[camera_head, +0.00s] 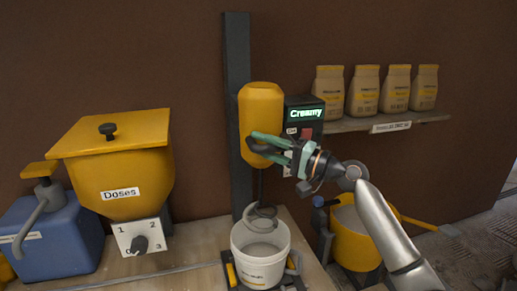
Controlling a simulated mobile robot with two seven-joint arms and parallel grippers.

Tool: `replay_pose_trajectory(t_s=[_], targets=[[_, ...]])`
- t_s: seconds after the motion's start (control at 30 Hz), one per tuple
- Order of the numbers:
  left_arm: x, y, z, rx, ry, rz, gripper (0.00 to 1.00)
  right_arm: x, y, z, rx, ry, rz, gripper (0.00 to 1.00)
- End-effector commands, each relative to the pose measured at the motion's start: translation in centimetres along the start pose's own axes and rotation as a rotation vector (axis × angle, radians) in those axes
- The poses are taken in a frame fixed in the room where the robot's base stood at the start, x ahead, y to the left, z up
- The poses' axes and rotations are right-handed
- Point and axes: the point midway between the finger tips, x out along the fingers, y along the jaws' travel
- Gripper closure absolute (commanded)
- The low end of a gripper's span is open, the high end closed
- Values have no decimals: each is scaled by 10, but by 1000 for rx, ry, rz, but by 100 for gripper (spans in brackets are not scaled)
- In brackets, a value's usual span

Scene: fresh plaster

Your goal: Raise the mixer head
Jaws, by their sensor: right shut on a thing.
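The yellow mixer head (260,100) is on a dark upright column (238,60) against the brown wall. A grey spiral paddle (262,211) hangs below it on a thin shaft, over the mouth of a white bucket (262,268). The paddle's lower end looks close to or just inside the bucket's rim; I cannot tell exactly. My right gripper (268,143), with green fingers, is shut on the dark handle (257,148) low on the mixer head. The fingers hide part of the handle. My left gripper is not in view.
A control box reading "Creamy" (304,112) stands right of the head, partly behind my gripper. A yellow "Doses" hopper (112,165) and blue container (55,240) stand left. Several bags sit on a shelf (350,124). A yellow bucket (354,246) stands beside my right arm.

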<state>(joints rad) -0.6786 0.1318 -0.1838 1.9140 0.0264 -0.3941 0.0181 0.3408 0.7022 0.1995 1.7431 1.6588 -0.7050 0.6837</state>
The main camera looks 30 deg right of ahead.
Motion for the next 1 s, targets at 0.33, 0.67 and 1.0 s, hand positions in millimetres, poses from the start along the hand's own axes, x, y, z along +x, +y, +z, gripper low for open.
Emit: replay_pose_trajectory(t_s=[0.33, 0.67, 1.0], targets=[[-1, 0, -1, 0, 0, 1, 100, -1, -16, -4, -6, 9, -32, 100], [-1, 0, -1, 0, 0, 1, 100, -1, -15, -4, -7, 9, -29, 43], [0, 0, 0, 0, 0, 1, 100, -3, -11, -4, -6, 9, -23, 43]])
